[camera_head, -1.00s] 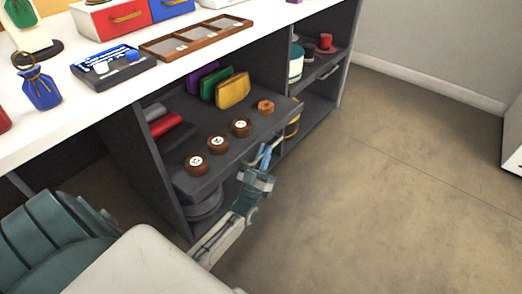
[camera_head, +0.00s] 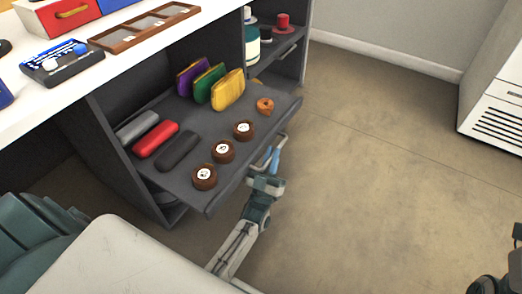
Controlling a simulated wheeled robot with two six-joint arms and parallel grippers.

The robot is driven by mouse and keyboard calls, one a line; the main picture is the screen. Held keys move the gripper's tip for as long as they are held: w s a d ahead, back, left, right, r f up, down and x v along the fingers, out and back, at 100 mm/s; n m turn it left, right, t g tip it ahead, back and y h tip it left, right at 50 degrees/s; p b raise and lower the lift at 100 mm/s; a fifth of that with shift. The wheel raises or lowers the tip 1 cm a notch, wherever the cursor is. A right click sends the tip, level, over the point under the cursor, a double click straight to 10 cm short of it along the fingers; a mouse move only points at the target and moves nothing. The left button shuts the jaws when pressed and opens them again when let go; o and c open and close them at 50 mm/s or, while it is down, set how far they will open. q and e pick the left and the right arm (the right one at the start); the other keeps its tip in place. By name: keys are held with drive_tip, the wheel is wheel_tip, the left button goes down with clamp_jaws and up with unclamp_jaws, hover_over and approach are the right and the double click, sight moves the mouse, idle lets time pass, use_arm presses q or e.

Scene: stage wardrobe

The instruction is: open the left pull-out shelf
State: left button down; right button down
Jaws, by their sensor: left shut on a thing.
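The left pull-out shelf (camera_head: 231,180) is a dark grey board, drawn well out of the left bay of the cabinet under the white counter. It carries rolls, pouches and spools. Its handle (camera_head: 282,144) is a light bar on the front edge, partly hidden by the fingers. My left gripper (camera_head: 270,161) is shut on the handle, just in front of the shelf's front edge. At the bottom right corner, dark parts (camera_head: 494,280) look like my right arm; its fingers cannot be made out.
On the shelf are several brown spools (camera_head: 223,152), an orange ring (camera_head: 265,105), a yellow pouch (camera_head: 228,90) and a red roll (camera_head: 155,139). The right bay's shelf (camera_head: 275,50) is pushed in. Floor (camera_head: 370,180) is clear right of the shelf. A white vented unit (camera_head: 495,115) stands far right.

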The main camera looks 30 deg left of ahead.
use_arm(q)
drive_tip(key=shift+s+d, duration=0.1)
drive_tip(key=shift+d, duration=0.75)
drive_tip(key=c, duration=1.8)
unclamp_jaws()
drive_tip(key=shift+y, duration=0.3)
drive_tip(key=shift+o, duration=0.2)
drive_tip(key=shift+f, duration=0.1)
